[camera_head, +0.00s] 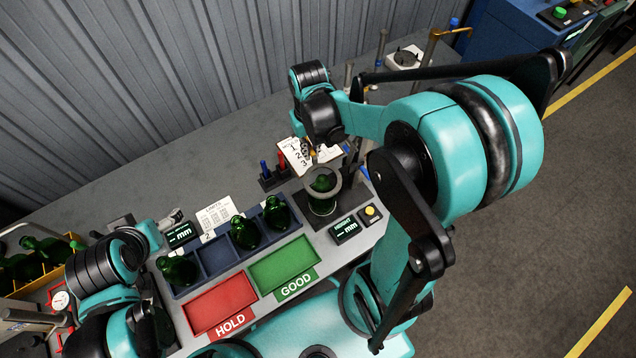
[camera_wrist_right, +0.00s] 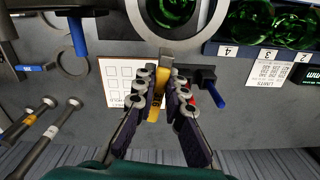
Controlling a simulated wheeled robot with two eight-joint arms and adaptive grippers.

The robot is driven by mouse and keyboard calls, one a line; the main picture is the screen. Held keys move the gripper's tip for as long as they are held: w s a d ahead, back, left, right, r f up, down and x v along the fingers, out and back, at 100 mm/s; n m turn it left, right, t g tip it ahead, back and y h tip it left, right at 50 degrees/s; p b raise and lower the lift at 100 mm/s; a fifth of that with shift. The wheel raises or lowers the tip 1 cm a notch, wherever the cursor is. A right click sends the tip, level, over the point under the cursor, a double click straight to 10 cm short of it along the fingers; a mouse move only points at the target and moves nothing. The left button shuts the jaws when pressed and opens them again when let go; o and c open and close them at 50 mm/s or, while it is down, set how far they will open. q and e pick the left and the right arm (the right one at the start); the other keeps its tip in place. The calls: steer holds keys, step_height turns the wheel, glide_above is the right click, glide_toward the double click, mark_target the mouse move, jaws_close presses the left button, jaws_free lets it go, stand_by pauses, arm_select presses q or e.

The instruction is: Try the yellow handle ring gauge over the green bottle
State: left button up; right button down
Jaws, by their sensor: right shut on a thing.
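The green bottle (camera_head: 322,207) stands on a dark base plate in the middle of the bench. The grey ring (camera_head: 336,192) of the yellow handle gauge surrounds its upper part in the head view; I cannot tell whether they touch. The right wrist view shows the ring (camera_wrist_right: 143,22) with green bottle glass (camera_wrist_right: 176,8) inside its opening. My right gripper (camera_wrist_right: 156,88) is shut on the yellow handle (camera_wrist_right: 155,110), behind the bottle in the head view (camera_head: 316,152). My left arm is at lower left; its gripper fingers cannot be made out.
A tray (camera_head: 218,258) holds several green bottles and an empty slot. The red HOLD tray (camera_head: 220,303) and green GOOD tray (camera_head: 284,264) are empty. A mm display (camera_head: 345,229) and yellow button (camera_head: 370,211) sit beside the bottle. Another ring (camera_wrist_right: 88,62) lies near a card (camera_wrist_right: 115,82).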

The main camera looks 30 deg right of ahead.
mark_target(314, 167)
steer(key=shift+r+p, duration=1.7)
steer(key=shift+r, duration=0.6)
steer(key=shift+f, duration=0.1)
steer(key=shift+d+f+m+b, duration=0.4)
steer(key=shift+f+m+b, duration=0.1)
steer(key=shift+f+b, duration=0.25)
steer(key=shift+f+b, duration=2.5)
steer(key=shift+f, duration=0.35)
steer(key=shift+f+b, duration=2.7)
steer(key=shift+f, duration=0.45)
